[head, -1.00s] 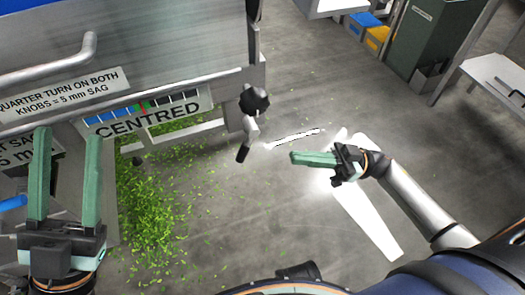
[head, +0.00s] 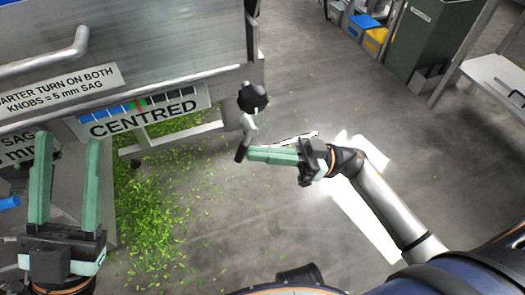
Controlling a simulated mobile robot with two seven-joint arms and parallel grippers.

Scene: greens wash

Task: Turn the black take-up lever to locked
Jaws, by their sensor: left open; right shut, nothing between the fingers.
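The black take-up lever (head: 242,151) hangs down below a black knob (head: 252,97) at the right end of the machine, on a pale metal arm. My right gripper (head: 250,154) is shut and empty. Its green fingertips are at the lever's right side, touching it or very close; I cannot tell which. My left gripper (head: 66,148) is open and empty, with its fingers pointing up the picture in front of the machine's left part. No locked marking is legible by the lever.
The machine's metal side carries a "CENTRED" gauge (head: 140,116) and a knob-turn label (head: 60,88). Green leaf scraps (head: 150,215) lie on the floor beneath. A green cabinet (head: 420,40) and blue and yellow bins (head: 375,42) stand at the back right. Open floor lies between.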

